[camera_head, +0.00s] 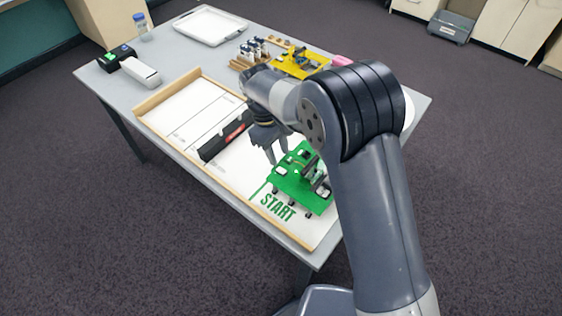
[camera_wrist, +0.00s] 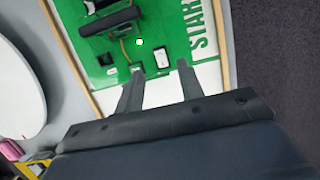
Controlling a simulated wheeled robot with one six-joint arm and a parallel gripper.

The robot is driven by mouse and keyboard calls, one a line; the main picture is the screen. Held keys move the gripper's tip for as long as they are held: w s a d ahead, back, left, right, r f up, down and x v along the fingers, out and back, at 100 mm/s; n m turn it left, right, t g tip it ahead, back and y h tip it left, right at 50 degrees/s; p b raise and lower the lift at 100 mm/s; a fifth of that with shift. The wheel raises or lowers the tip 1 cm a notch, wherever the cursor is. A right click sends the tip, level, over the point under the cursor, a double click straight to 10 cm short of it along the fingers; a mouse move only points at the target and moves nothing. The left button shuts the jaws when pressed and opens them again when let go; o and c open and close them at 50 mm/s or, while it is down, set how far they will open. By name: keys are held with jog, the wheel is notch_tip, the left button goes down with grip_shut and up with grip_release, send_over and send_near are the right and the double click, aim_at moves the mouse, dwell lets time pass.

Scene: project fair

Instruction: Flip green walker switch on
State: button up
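The green walker (camera_head: 318,203) stands on the white board beside the green START lettering. In the wrist view its green deck (camera_wrist: 122,52) carries a white rocker-like part (camera_wrist: 163,58), a dark block (camera_wrist: 110,22) and a small bright green light (camera_wrist: 139,42). The white part looks like the switch; its on or off position is too small to tell. Contact cannot be told.
The board has a raised wooden rim (camera_head: 174,143). A black bar with a red patch (camera_head: 225,136) lies across it. A yellow walker (camera_head: 297,64), a white tray (camera_head: 210,26) and a white device (camera_head: 140,71) are farther back on the grey table (camera_head: 105,81).

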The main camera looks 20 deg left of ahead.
aim_at(283, 171)
jog(key=v, duration=0.5)
jog(key=shift+r, duration=0.2)
jog(key=x, duration=1.1)
jog(key=shift+f, duration=0.1)
jog(key=shift+d+y+b, duration=0.15)
jog(key=shift+y+b, duration=0.45)
jog(key=shift+y, duration=0.1)
jog(key=shift+r+p, duration=0.2)
jog(key=shift+p, duration=0.15)
